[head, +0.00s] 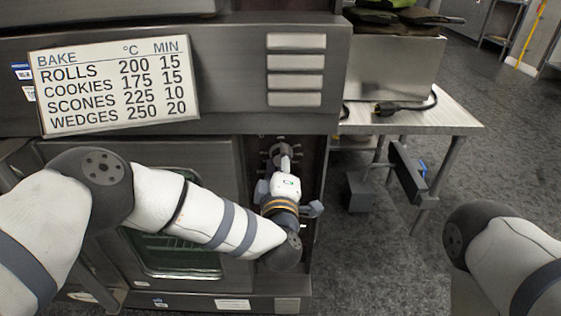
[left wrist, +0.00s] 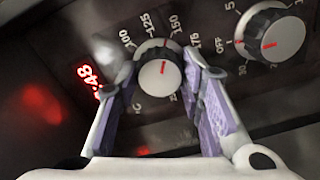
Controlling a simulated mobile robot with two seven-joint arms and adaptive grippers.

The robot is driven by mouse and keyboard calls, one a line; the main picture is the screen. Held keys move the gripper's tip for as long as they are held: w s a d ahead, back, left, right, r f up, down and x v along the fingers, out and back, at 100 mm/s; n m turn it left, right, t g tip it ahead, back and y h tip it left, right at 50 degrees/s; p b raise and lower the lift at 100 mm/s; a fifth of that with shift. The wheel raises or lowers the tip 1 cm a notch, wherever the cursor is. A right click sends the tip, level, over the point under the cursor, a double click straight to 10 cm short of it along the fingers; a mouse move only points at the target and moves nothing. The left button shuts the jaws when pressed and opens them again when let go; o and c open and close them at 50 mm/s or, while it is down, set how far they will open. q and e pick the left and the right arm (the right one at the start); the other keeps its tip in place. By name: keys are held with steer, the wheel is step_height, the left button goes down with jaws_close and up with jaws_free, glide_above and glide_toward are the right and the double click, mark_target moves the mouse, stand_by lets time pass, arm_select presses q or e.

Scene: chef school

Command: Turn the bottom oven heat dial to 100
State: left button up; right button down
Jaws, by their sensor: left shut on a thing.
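The bottom oven (head: 228,185) has a narrow dark control panel (head: 310,160) to the right of its glass door. In the left wrist view, a round silver heat dial (left wrist: 160,82) has a scale with 100, 125, 150 and 175 around it. In the head view the gripper mostly hides the dial. My right gripper is out of view.
A second silver dial (left wrist: 272,35) sits close to the right of the held one in the left wrist view. A red lit display (left wrist: 90,75) is to the left. A bake chart (head: 118,85) is on the oven above. A steel table (head: 455,120) stands right.

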arm_select(q)
steer(key=shift+f+n+b, duration=0.15)
steer(key=shift+n+b, duration=1.3)
steer(key=shift+n, duration=4.45)
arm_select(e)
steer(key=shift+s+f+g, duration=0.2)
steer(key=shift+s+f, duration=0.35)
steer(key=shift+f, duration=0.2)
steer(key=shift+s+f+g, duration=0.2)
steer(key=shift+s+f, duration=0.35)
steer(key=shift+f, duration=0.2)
arm_select(q)
steer(key=o, duration=1.2)
steer(key=shift+c, duration=0.2)
steer(key=shift+s, duration=0.1)
steer(key=s, duration=1.2)
